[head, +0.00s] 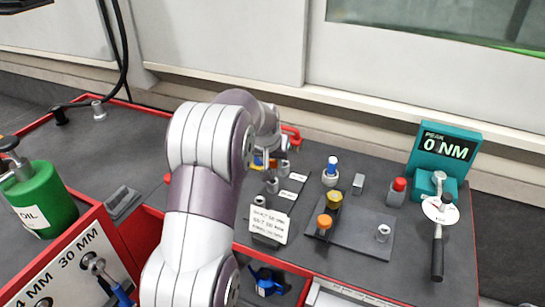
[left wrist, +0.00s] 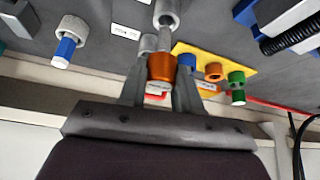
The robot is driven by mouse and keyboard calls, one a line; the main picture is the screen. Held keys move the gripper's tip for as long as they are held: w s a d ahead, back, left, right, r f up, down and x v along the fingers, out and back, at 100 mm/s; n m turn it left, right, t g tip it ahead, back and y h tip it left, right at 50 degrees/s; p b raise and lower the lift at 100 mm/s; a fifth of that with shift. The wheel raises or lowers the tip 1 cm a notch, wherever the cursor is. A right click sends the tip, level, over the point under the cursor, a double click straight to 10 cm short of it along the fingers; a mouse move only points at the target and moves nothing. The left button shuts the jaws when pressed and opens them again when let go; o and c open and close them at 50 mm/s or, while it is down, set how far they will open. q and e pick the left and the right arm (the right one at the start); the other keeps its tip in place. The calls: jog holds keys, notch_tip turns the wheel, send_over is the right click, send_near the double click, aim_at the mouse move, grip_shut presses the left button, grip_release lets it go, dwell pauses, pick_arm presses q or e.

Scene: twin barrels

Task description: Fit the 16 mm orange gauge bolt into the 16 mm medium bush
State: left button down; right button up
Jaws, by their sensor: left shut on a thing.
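In the left wrist view my left gripper (left wrist: 161,76) is shut on the orange head of the gauge bolt (left wrist: 161,66). The bolt's grey shank points away from the fingers toward a grey bush (left wrist: 166,13). Shank and bush overlap in this view; I cannot tell whether the tip is inside, touching or apart. A second grey bush (left wrist: 147,46) shows behind the left finger. In the head view the bushes stand in a row with white labels (head: 287,194), and my left arm hides most of the gripper and the held bolt. My right gripper is not in view.
A yellow plate (left wrist: 242,62) with blue, orange and green pieces lies beside the gripper. A grey board (head: 359,237) with orange- and yellow-topped pieces is to the right. A blue-topped piece (head: 332,164) and a teal torque meter (head: 446,150) stand beyond. A green oil can (head: 45,200) is left.

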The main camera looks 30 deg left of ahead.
aim_at(273, 169)
pick_arm(q)
jog(key=shift+r+p, duration=0.1)
jog(key=shift+p, duration=0.4)
dwell(0.8)
jog(key=shift+f+b, duration=1.35)
jog(key=shift+f, duration=0.9)
jog(key=c, duration=0.7)
grip_release()
jog(key=p+v, duration=0.2)
jog(key=v, duration=1)
jog(key=shift+s+r, duration=0.2)
jog(key=shift+r, duration=0.1)
jog(key=shift+f, duration=0.1)
